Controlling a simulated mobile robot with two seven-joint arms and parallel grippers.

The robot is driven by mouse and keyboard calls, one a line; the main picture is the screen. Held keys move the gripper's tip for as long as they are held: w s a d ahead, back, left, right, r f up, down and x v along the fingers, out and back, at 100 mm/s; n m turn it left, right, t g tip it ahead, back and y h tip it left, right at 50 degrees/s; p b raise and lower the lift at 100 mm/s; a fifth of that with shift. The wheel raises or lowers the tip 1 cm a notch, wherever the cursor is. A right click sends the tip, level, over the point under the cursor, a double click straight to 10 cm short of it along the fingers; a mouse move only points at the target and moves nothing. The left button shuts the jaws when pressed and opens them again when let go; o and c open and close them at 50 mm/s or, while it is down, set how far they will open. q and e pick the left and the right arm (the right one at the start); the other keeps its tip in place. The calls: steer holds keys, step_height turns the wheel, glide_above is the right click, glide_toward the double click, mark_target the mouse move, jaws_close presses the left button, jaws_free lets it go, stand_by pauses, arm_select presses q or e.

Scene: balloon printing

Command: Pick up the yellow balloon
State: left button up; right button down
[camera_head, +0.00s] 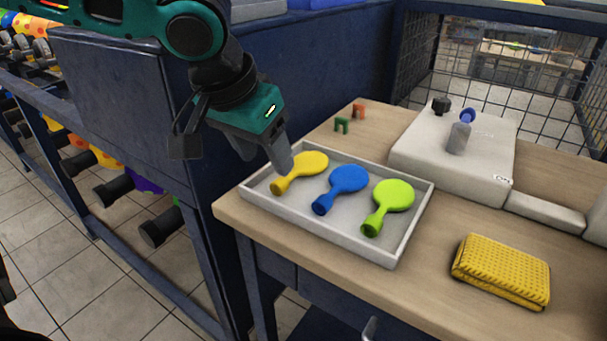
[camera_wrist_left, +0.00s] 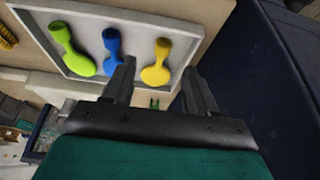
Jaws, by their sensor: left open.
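The yellow balloon (camera_head: 304,168) lies at the left end of a light grey tray (camera_head: 334,245), beside a blue balloon (camera_head: 345,181) and a green balloon (camera_head: 391,197). My left gripper (camera_head: 266,164) is above the tray's left end, close to the yellow balloon. In the left wrist view the gripper (camera_wrist_left: 161,78) is open, and the yellow balloon (camera_wrist_left: 157,72) shows between and beyond its fingers. Nothing is between the fingertips that I can see gripped. My right gripper is not in view.
A white machine (camera_head: 453,165) with a grey and blue nozzle stands behind the tray. A navy panel (camera_head: 120,105) stands left of the wooden table (camera_head: 340,303). Small green and orange pieces lie behind the tray.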

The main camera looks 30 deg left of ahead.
mark_target(277, 182)
arm_select(q)
steer(key=x, duration=0.2)
steer(key=shift+w+f+b, duration=0.15)
steer(key=shift+f+b, duration=0.1)
steer(key=shift+b, duration=0.15)
steer(key=b+x, duration=0.1)
steer(key=x, duration=0.1)
steer(key=b+x, duration=0.1)
steer(key=x, duration=0.1)
steer(key=shift+a, duration=0.25)
steer(key=shift+w+f, duration=0.2)
steer(key=shift+f, duration=0.15)
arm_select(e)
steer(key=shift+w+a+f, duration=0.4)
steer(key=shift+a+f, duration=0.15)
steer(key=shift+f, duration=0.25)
arm_select(q)
steer(key=shift+c, duration=0.3)
steer(key=c, duration=0.9)
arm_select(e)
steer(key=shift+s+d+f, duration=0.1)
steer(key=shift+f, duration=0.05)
arm_select(q)
steer(key=shift+o, duration=0.2)
steer(key=shift+r, duration=0.1)
